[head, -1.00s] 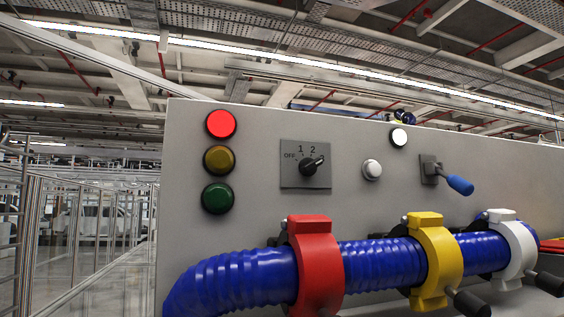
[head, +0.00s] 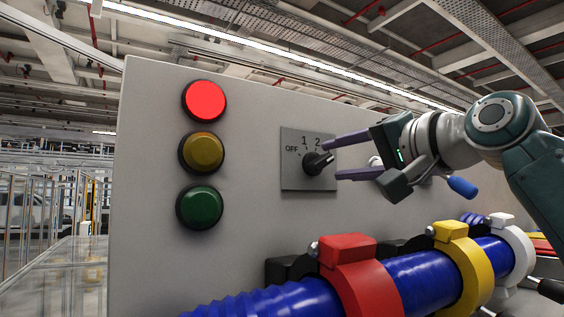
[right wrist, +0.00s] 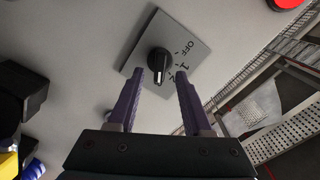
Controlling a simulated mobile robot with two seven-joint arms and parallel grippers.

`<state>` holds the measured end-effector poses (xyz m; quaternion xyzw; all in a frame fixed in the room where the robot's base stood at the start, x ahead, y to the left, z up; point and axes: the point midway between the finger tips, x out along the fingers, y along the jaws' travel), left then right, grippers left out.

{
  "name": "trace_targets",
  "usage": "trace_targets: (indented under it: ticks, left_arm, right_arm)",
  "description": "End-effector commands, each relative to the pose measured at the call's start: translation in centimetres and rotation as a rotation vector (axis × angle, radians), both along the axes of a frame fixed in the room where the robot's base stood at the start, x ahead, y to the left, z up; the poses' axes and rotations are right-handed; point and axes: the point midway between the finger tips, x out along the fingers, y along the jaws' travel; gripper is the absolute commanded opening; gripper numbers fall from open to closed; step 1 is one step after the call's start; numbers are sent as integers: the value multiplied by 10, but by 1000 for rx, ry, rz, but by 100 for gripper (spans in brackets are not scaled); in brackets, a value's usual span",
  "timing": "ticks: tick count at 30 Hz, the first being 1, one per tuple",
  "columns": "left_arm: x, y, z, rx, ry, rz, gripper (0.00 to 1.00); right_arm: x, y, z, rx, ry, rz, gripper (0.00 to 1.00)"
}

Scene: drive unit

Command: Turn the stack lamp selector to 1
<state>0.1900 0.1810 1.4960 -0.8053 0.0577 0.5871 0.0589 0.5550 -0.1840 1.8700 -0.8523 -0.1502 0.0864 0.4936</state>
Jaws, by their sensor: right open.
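The stack lamp selector (head: 318,163) is a black knob on a dark grey plate (head: 293,175) marked OFF, 1 and 2. Its pointer is turned up and right, towards the 2 side, away from 1. My right gripper (head: 332,159) is open, with purple fingers reaching from the right, one above and one below the knob. In the right wrist view the knob (right wrist: 159,62) lies between and just ahead of the fingertips (right wrist: 160,72), with gaps on both sides. The stack lamps show red (head: 204,101) lit, yellow (head: 203,152) and green (head: 200,207) dark. My left gripper is out of view.
A blue hose (head: 265,300) with red (head: 352,270), yellow (head: 466,258) and white (head: 513,245) clamps runs below the selector. A blue-handled lever (head: 462,187) is behind my right arm. The panel between lamps and selector is clear.

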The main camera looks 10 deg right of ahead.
Motion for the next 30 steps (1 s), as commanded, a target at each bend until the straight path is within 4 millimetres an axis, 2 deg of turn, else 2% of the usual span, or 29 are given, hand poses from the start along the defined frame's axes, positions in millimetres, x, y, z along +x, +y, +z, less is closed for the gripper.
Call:
trace_targets:
  ticks: [6,18,30]
  left_arm:
    - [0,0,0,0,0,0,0]
    - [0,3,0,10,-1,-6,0]
    - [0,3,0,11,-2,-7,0]
  right_arm:
    - [23,9,0,0,0,1,50]
    - [29,11,0,-3,-1,0,50]
    - [29,11,0,-3,0,0,6]
